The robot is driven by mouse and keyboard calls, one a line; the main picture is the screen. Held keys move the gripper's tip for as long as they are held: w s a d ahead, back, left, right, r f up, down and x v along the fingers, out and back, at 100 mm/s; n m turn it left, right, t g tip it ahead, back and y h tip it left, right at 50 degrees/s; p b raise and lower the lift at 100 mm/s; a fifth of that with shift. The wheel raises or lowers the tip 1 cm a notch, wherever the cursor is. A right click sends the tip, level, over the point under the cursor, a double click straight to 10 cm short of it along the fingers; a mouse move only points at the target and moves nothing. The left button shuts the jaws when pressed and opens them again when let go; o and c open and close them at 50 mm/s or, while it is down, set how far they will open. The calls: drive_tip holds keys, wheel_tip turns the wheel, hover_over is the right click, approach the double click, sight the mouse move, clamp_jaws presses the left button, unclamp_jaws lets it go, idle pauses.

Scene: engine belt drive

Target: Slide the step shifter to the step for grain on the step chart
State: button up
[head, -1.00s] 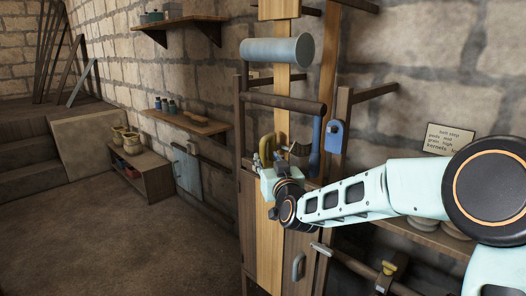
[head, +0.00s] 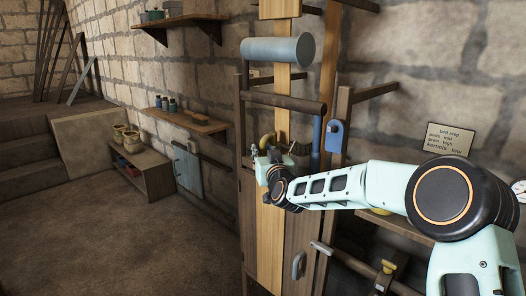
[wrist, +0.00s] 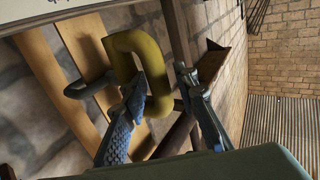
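A yellow loop-shaped handle (head: 267,140), apparently the step shifter, is at the belt drive in the head view. It also shows large in the wrist view (wrist: 121,47). My gripper (head: 262,158) is right at the handle in the head view and hides its lower part. In the wrist view my gripper (wrist: 163,85) is open, one finger on each side of the handle's near bar. I cannot tell whether either finger touches it. The step chart (head: 449,138) hangs on the wall at the right; its small text appears to read "grain high".
Pale vertical belts (head: 270,230) run close beside the gripper. A grey roller (head: 276,50) and a dark wooden bar (head: 285,101) cross above it. A blue lever (head: 316,142) stands just right. A wall shelf (head: 190,122) is left. The floor at left is clear.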

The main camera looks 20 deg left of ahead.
clamp_jaws()
drive_tip(key=shift+d, duration=0.1)
drive_tip(key=shift+d+f+b, duration=0.15)
drive_tip(key=shift+d+b, duration=0.1)
drive_tip(key=shift+b, duration=0.15)
drive_tip(key=s+d+b, duration=0.2)
drive_tip(key=d+b, duration=0.2)
drive_tip(key=d, duration=0.2)
drive_tip(key=shift+s, duration=0.3)
drive_tip(key=shift+c, duration=0.3)
unclamp_jaws()
drive_tip(key=shift+d, duration=0.1)
drive_tip(key=shift+o, duration=1.1)
drive_tip(key=shift+s+d, duration=0.1)
drive_tip(key=shift+d, duration=0.05)
drive_tip(key=shift+o, duration=0.7)
